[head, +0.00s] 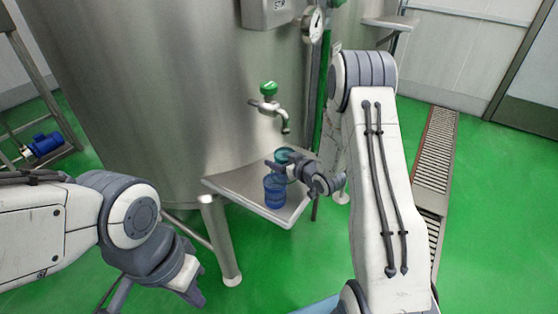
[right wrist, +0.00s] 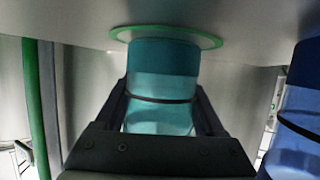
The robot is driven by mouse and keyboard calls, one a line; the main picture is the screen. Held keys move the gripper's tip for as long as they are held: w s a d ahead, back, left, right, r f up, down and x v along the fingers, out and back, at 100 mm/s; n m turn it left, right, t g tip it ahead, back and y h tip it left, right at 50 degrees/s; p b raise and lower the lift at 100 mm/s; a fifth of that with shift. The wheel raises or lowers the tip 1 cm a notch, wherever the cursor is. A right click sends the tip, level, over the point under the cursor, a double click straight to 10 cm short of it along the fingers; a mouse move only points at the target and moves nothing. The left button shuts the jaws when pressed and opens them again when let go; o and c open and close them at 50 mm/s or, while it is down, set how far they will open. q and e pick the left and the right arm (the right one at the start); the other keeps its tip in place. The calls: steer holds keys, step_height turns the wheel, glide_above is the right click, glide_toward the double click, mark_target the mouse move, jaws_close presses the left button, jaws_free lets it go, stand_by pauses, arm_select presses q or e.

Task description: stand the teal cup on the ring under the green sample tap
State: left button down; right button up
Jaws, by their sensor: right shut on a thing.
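The teal cup (head: 284,154) is upright at the tray, below the spout of the green-handled sample tap (head: 269,88). My right gripper (head: 291,168) is shut on it; the right wrist view shows the teal cup (right wrist: 162,85) between both fingers. In that view the green ring (right wrist: 205,40) shows around the cup's end at the tray surface; I cannot tell whether the cup touches it. The ring is hidden in the head view. My left gripper (head: 187,284) hangs low at the left, away from the cup; its jaw opening is unclear.
A blue cup (head: 275,190) stands on the metal tray (head: 235,186) close in front of the teal cup; it also shows at the right of the right wrist view (right wrist: 296,115). The steel tank (head: 150,90) rises behind. A gauge (head: 312,24) is above right.

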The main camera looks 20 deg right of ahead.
steer(key=shift+f, duration=0.2)
steer(key=o, duration=1.4)
steer(key=shift+r, duration=0.1)
steer(key=shift+o, duration=0.2)
steer(key=shift+r, duration=0.2)
steer(key=shift+s+d, duration=0.1)
steer(key=shift+s, duration=0.2)
steer(key=v, duration=1.1)
steer(key=shift+s+r, duration=0.1)
steer(key=shift+r, duration=0.15)
